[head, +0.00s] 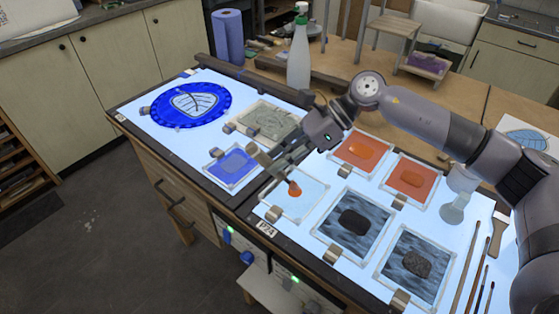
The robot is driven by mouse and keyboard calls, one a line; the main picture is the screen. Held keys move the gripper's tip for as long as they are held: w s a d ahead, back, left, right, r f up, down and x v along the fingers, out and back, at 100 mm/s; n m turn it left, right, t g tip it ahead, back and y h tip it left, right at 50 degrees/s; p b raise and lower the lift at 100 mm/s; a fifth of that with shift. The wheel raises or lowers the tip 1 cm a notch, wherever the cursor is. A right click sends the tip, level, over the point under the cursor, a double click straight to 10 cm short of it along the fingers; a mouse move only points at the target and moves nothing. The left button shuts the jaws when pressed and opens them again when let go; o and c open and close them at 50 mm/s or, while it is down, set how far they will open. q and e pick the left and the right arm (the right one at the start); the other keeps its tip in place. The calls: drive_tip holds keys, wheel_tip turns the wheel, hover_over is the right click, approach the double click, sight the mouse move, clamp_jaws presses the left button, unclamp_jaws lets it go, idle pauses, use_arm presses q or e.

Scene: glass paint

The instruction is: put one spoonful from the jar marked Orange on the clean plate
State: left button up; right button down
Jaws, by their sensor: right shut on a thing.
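My right gripper (270,160) reaches in from the right over the light table and is shut on a small spoon-like tool, mostly hidden by the fingers. An orange blob (294,189) shows just below the fingers, over a pale, otherwise bare glass plate (311,192). I cannot tell whether the blob is on the tool or lies on the plate. I make out no jar marked Orange; no label of that kind is readable. My left gripper is out of view.
Other plates around it are blue (233,163), orange (368,146) and dark streaked (352,221). A round blue piece (190,105) lies at the far left. A spray bottle (299,60) stands behind. A clear glass vessel (453,211) and brushes (482,285) are at right.

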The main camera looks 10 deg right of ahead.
drive_tip(key=shift+r, duration=0.45)
drive_tip(key=shift+r, duration=0.1)
drive_tip(key=shift+r+p, duration=0.75)
drive_tip(key=shift+r, duration=1.2)
drive_tip(key=shift+r, duration=0.1)
